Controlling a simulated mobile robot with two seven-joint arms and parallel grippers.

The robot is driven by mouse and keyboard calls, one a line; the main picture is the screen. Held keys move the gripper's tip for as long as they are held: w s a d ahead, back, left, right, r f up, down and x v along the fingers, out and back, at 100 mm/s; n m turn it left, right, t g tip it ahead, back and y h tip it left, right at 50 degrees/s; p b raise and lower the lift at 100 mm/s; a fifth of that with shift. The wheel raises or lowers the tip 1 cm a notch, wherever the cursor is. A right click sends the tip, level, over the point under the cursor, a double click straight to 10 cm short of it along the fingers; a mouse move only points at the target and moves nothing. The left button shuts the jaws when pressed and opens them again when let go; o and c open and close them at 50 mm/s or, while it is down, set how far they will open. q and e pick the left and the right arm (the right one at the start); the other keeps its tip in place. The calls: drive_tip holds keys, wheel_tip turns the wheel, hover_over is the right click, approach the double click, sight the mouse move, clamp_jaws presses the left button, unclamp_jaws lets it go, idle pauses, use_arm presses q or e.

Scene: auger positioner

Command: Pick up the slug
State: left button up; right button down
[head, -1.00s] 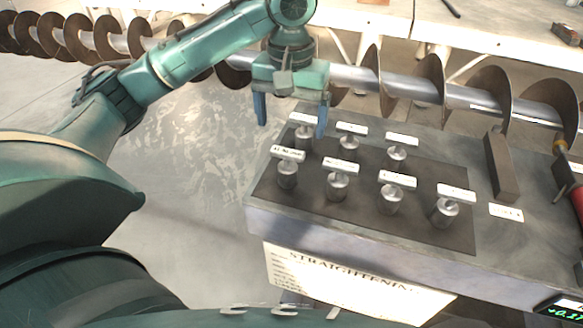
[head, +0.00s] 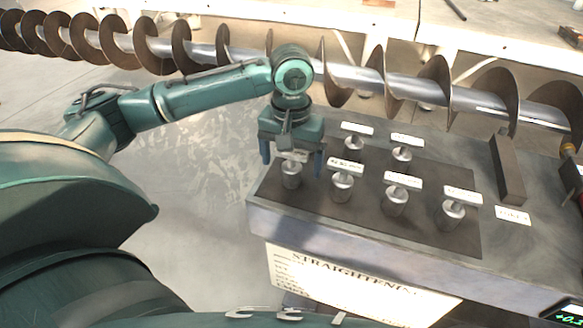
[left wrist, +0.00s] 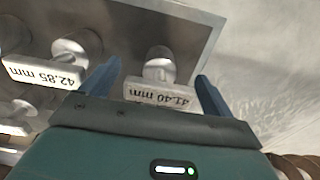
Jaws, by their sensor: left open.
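Several short metal slugs stand upright on a dark mat (head: 325,209) on the grey bench, each with a white label tag. My left gripper (head: 292,160) is open above the front-left slug (head: 291,178). In the left wrist view, that slug (left wrist: 158,66) appears between the two blue fingers, behind a tag reading 41.40 mm (left wrist: 160,93). The fingers are apart from it. A neighbouring slug (left wrist: 75,48) has a tag reading 42.85 mm. The back-left slug is hidden behind my left gripper in the head view. My right gripper is not in view.
A long auger (head: 400,88) runs across behind the bench. A dark upright block (head: 506,170) stands right of the mat, with a label (head: 513,215) near it. A green digital readout (head: 570,319) shows at the lower right corner. Floor left of the bench is clear.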

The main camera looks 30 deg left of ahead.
use_arm(q)
drive_tip(key=shift+c, duration=0.2)
drive_tip(key=c, duration=1.2)
drive_tip(key=shift+o, duration=0.2)
drive_tip(key=shift+r, duration=0.1)
